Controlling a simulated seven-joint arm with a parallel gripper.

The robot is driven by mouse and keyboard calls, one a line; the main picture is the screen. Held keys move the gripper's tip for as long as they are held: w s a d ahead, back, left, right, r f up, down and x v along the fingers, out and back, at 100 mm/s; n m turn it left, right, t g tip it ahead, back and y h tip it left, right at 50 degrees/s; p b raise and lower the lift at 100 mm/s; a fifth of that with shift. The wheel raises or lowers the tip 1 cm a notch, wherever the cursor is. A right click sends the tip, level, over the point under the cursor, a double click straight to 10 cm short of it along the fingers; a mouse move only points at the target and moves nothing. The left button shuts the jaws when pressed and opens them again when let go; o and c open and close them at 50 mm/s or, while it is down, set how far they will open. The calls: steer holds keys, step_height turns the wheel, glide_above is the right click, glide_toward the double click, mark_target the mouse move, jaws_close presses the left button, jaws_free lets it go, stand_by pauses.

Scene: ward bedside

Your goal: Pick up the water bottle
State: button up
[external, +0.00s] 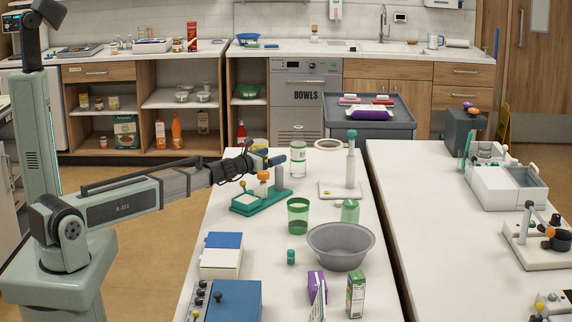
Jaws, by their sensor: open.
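A clear bottle (298,160) with a pale label and green markings stands upright at the far end of the near white table (235,215). It looks like the water bottle. My gripper (276,157) is open and reaches in from the left at about the height of the bottle's middle. Its tips are just left of the bottle in the picture. I cannot tell the gap in depth, or whether they touch. Part of the fingers is hard to make out against the things behind.
A green stand (262,203) with an orange-topped item is below my gripper. A white stand with a green-topped post (351,160) is right of the bottle. A green cup (298,215), a green bottle (350,211) and a grey bowl (340,247) stand nearer.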

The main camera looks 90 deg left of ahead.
mark_target(293, 149)
steer(key=shift+t, duration=0.3)
steer(key=x, duration=0.6)
steer(key=w+d+x, duration=0.1)
steer(key=x, duration=0.2)
steer(key=shift+r, duration=0.25)
steer(key=shift+x, duration=2.7)
steer(key=shift+s+r, duration=0.1)
steer(key=c, duration=1.2)
steer(key=shift+c, duration=0.2)
steer(key=shift+r, duration=0.25)
